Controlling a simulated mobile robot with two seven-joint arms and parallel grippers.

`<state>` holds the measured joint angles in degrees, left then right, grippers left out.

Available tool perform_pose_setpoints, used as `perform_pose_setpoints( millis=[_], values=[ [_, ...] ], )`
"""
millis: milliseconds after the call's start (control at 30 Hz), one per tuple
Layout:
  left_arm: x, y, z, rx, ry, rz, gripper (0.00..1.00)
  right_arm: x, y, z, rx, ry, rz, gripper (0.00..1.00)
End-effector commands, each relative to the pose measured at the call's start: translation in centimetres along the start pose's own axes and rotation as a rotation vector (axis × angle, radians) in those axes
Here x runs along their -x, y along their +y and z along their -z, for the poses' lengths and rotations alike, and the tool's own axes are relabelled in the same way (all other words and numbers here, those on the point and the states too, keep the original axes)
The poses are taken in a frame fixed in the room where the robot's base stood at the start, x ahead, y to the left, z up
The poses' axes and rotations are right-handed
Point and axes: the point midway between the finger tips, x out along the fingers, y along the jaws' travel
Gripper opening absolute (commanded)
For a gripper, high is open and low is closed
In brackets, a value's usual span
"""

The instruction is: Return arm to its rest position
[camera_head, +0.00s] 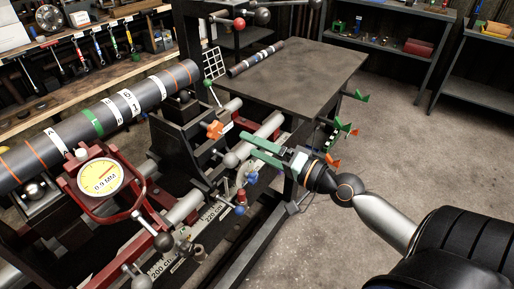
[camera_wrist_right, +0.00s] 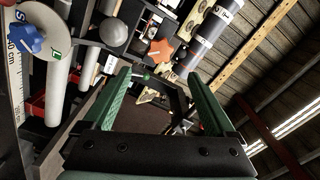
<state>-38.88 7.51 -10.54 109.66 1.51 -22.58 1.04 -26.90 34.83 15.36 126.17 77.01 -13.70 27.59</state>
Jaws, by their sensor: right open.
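My right gripper (camera_head: 245,146) reaches in from the right in the head view. Its two green fingers are apart with nothing between them, beside the lathe's right end. An orange star knob (camera_head: 215,129) lies just left of the fingertips in that view. In the right wrist view the open gripper (camera_wrist_right: 160,76) shows the same orange knob (camera_wrist_right: 160,53) beyond the fingers. The dark banded driveshaft (camera_head: 113,112) rests along the lathe with a green band, white labels and orange rings. My left gripper is not in view.
A yellow dial gauge (camera_head: 100,177) reading 0.9 MM sits in a red frame before the shaft. A dark table (camera_head: 300,75) with a short banded rod (camera_head: 255,60) stands behind. Green and orange hooks (camera_head: 343,126) stick out at its side. The concrete floor (camera_head: 400,140) at right is mostly clear.

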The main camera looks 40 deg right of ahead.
Motion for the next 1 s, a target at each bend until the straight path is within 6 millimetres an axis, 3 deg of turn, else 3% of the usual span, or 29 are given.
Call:
perform_pose_setpoints(
  millis=[333,467,567,800,1000],
  values=[
    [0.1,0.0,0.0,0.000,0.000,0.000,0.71,0.0,0.2,-0.1,0.004,-0.001,-0.005,0.91],
    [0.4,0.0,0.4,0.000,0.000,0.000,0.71,0.3,2.1,-1.5,0.062,-0.014,-0.061,0.91],
    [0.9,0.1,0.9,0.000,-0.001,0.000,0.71,1.0,5.3,-4.2,0.173,-0.049,-0.154,0.91],
    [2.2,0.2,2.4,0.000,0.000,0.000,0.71,4.8,13.1,-14.7,0.543,-0.261,-0.391,0.91],
    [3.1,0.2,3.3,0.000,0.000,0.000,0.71,8.5,15.9,-22.9,0.822,-0.474,-0.478,0.91]
  ],
)
